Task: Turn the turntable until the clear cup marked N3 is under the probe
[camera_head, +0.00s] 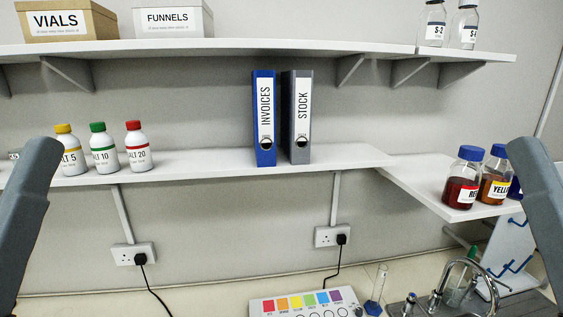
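The turntable, the clear cup marked N3 and the probe are not in this head view. Only grey arm links of mine show at the left and right edges. Neither of my grippers is in the picture, so I cannot see what they hold.
A panel with coloured squares (310,303) lies on the bench (215,298) near a cylinder (376,288) and a sink tap (470,272). Above, a shelf (215,176) holds bottles (104,152) and two binders (264,120). Coloured bottles (462,180) stand on the right shelf.

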